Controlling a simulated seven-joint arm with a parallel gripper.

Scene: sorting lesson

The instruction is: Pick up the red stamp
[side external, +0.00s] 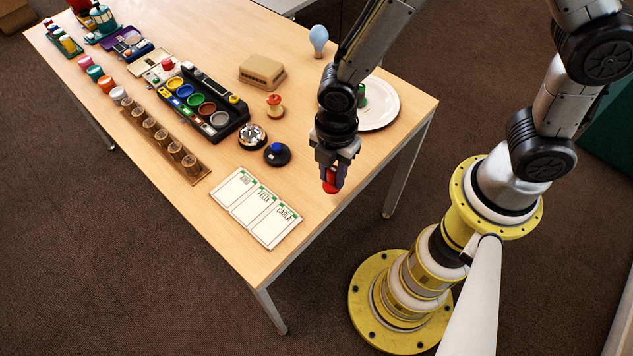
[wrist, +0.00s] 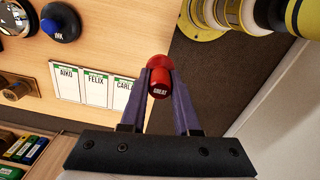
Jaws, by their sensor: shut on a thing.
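The red stamp (wrist: 160,80) is held between the purple fingers of my gripper (wrist: 161,88) in the wrist view, with small white lettering on its near end. In the side view my gripper (side external: 332,178) points down near the front right edge of the table, shut on the red stamp (side external: 331,187). The stamp appears to be above the tabletop; its exact height is hard to tell. Part of the stamp is hidden by the fingers.
White name cards (side external: 256,208) lie left of my gripper. A black pad with a blue knob (side external: 277,154), a bell (side external: 252,136), an apple-core-like object (side external: 275,106) and a paint tray (side external: 203,105) stand farther back. A white plate (side external: 385,106) lies behind the arm. The table's front corner is clear.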

